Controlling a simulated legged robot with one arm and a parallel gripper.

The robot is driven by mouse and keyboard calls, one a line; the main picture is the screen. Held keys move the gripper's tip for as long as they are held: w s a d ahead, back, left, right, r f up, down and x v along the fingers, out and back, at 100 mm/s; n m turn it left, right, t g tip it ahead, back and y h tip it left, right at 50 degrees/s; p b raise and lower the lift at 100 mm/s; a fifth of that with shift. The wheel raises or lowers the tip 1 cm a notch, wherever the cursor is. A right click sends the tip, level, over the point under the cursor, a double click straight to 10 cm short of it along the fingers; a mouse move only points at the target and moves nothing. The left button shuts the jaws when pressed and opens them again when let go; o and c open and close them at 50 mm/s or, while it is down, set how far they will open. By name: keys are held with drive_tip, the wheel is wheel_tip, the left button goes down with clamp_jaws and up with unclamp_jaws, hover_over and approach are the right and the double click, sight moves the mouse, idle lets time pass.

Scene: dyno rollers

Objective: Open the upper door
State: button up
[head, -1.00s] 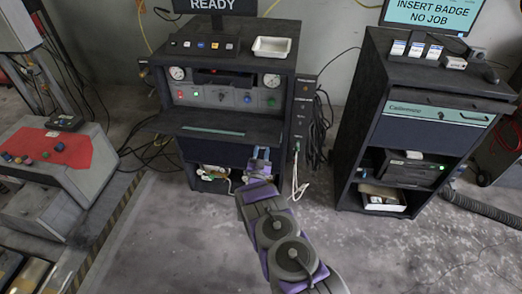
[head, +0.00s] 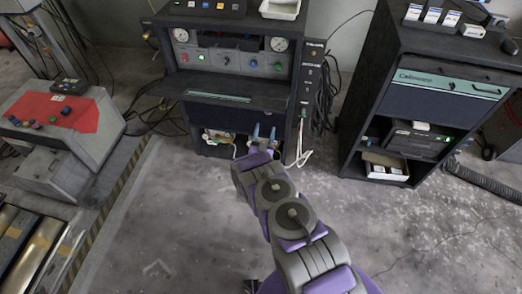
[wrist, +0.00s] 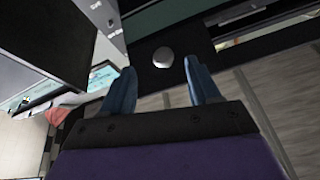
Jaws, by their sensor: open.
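The left cabinet (head: 172,62) has a dark panel with a teal strip (head: 218,97) standing out below its gauges like a lowered door. The right cabinet (head: 352,150) has a dark upper front (head: 425,107) with a teal strip and a handle (head: 487,90); it looks shut. I cannot tell which one is the upper door. My gripper (head: 264,132) is open and empty in front of the left cabinet's lower part, below the lowered panel. In the wrist view, a pale round knob (wrist: 163,57) shows between and beyond the open fingertips (wrist: 161,76). Contact is not visible.
The left cabinet's lower bay (head: 218,138) holds small fittings. Cables (head: 322,100) hang on its right side. A red-topped console (head: 62,122) stands at left. A hose (head: 475,178) lies at right.

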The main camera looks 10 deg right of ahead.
drive_tip(key=p+v, duration=0.2)
drive_tip(key=v, duration=0.7)
drive_tip(key=shift+s+f, duration=0.2)
drive_tip(key=shift+s, duration=0.15)
